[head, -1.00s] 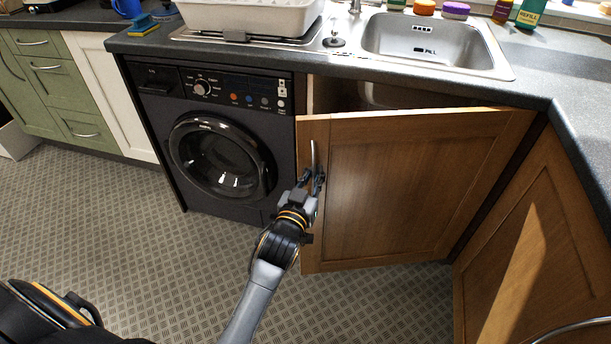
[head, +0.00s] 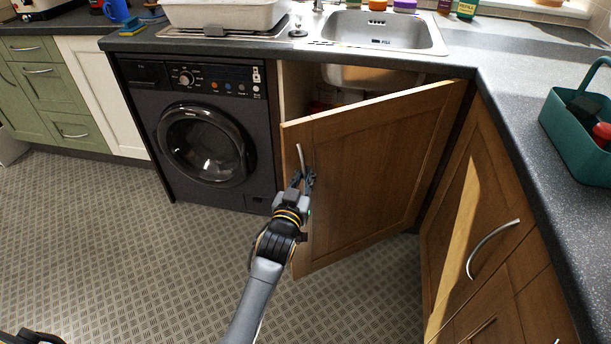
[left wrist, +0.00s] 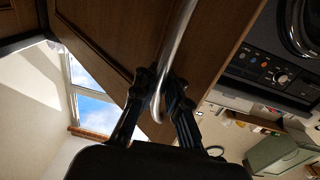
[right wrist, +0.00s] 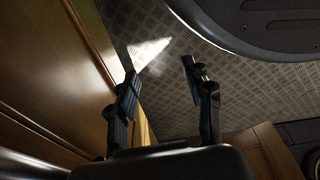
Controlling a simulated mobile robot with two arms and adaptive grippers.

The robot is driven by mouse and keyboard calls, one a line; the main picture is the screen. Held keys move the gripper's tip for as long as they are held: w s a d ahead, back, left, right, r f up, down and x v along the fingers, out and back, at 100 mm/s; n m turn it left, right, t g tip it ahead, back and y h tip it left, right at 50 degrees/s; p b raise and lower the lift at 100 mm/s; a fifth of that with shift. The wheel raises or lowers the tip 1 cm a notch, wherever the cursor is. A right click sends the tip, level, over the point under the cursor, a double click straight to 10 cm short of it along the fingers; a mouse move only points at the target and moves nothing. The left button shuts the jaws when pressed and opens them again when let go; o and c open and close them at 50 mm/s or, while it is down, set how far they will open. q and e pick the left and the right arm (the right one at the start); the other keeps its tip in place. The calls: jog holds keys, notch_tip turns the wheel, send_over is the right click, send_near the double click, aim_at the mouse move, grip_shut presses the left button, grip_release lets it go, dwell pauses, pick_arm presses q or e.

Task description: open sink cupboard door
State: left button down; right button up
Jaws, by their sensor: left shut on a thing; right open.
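The brown wooden sink cupboard door (head: 375,170) stands part open under the sink (head: 385,30), swung out toward me. Its metal handle (head: 300,160) is upright near the door's free left edge. My left gripper (head: 303,182) is shut on this handle. In the left wrist view the fingers (left wrist: 163,95) close around the curved lower end of the handle (left wrist: 175,45). Part of the dark cupboard inside shows above the door's top edge. My right gripper (right wrist: 160,85) is open and empty in the right wrist view, beside brown wooden fronts.
A black washing machine (head: 205,140) stands left of the cupboard. A brown cupboard front with a curved handle (head: 492,245) stands at right, close to the door's hinge side. A teal caddy (head: 575,150) sits on the right counter. Patterned floor (head: 130,255) is free at left.

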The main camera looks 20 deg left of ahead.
pick_arm(q)
jog(key=c, duration=1.8)
grip_release()
jog(key=shift+a+f, duration=0.15)
jog(key=shift+a, duration=0.25)
jog(key=shift+o, duration=0.9)
jog(key=shift+s, duration=0.1)
jog(key=shift+a, duration=0.1)
jog(key=s, duration=1.2)
